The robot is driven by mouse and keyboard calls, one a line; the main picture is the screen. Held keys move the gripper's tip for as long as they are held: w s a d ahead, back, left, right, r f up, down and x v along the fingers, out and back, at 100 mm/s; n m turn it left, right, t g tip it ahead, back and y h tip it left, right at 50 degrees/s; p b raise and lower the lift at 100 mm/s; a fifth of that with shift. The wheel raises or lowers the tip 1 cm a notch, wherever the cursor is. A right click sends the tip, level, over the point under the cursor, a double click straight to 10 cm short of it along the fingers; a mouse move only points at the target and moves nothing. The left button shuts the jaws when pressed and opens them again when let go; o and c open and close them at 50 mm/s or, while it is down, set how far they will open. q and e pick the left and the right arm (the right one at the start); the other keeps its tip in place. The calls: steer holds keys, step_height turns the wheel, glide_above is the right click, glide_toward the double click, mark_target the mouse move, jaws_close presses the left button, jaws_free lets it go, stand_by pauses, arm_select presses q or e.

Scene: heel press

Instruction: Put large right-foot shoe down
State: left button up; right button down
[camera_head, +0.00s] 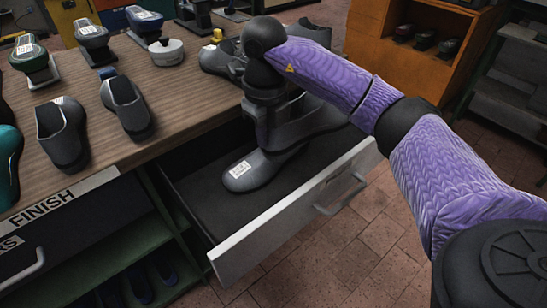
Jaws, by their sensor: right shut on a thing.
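My right gripper (268,138) points down over the open drawer (205,205), at the end of my purple-sleeved arm. It is shut on a dark grey shoe (258,170), which has a white label on its toe. The toe points to the lower left. The shoe is at the drawer, but I cannot tell whether its sole touches the drawer floor. My wrist hides part of the shoe and most of the fingers. More grey shoe-like shapes (318,118) show just behind the gripper. My left gripper is not in view.
The drawer's pale front (290,215) stands out over the brick floor. An orange cabinet (375,45) with shoes stands at the back right. Bare floor lies right of the drawer.

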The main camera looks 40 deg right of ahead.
steer(key=f, duration=0.1)
steer(key=f+b, duration=0.1)
steer(key=f, duration=0.1)
steer(key=shift+w+d+f+m, duration=0.15)
steer(key=shift+w+f+m, duration=0.15)
steer(key=shift+m, duration=0.1)
step_height(320, 180, down, 15)
steer(key=b, duration=0.6)
steer(key=shift+s+r, duration=0.15)
steer(key=shift+r, duration=0.05)
steer(key=c, duration=0.7)
jaws_free()
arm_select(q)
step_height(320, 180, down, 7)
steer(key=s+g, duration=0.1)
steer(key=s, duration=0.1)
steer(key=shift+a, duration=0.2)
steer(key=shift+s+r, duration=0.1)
